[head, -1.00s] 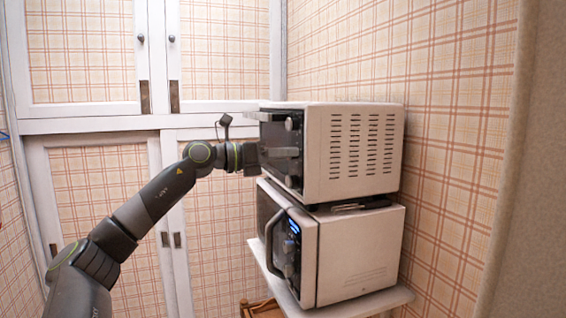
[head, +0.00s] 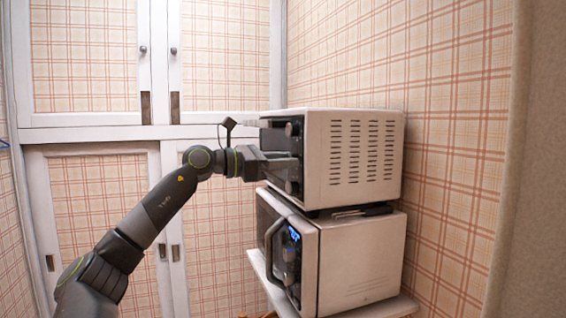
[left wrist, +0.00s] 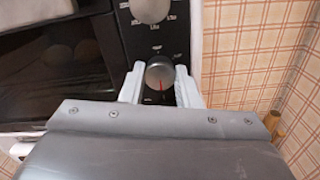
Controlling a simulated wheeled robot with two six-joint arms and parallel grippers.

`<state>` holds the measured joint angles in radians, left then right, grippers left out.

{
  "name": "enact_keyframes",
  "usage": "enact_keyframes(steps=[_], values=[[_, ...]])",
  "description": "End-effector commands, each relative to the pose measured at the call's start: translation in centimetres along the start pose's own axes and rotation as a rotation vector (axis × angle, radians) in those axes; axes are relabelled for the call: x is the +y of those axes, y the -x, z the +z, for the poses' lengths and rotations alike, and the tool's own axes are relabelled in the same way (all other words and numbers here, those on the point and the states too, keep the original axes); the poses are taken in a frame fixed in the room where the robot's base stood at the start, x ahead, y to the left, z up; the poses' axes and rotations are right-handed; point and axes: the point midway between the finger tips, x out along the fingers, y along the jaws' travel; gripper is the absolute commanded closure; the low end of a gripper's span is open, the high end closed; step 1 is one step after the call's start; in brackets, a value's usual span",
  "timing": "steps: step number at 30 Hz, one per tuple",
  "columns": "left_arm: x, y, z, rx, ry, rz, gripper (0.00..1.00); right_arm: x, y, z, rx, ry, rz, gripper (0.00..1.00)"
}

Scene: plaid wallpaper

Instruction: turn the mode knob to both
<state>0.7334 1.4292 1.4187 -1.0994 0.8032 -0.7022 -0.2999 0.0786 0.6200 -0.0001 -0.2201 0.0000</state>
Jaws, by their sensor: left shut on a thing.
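A white toaster oven (head: 320,165) with a dark front stands on top of a microwave. Its dark control panel (left wrist: 165,45) carries an upper knob (left wrist: 150,10) and a lower round knob (left wrist: 160,72) with a red pointer line. Dial markings are too small to read, so I cannot tell which knob is the mode knob. My left gripper (left wrist: 160,85) is shut on the lower knob, one pale finger on each side of it. In the head view the left gripper (head: 288,164) reaches the oven's front, and its fingertips hide the knob. My right gripper is not in view.
A microwave (head: 350,262) with a lit display and a curved handle (head: 270,248) sits just below, on a white shelf (head: 385,308). The oven's door (left wrist: 65,65) is beside the panel. White cabinets (head: 90,130) stand behind, and the plaid wall (head: 450,150) is at right.

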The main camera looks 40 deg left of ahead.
Motion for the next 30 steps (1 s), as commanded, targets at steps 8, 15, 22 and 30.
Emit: enact_keyframes(steps=[8,15,22,30], values=[[0.01,-0.01,-0.01,0.000,-0.005,0.001,0.94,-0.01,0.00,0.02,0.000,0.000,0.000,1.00],[0.01,0.00,-0.01,0.000,-0.004,0.001,0.51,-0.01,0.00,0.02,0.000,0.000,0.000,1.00],[0.00,0.00,-0.01,0.000,-0.003,0.000,0.50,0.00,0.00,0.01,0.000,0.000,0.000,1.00],[-0.13,0.07,-0.03,0.000,-0.003,-0.003,0.50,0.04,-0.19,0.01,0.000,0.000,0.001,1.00]])
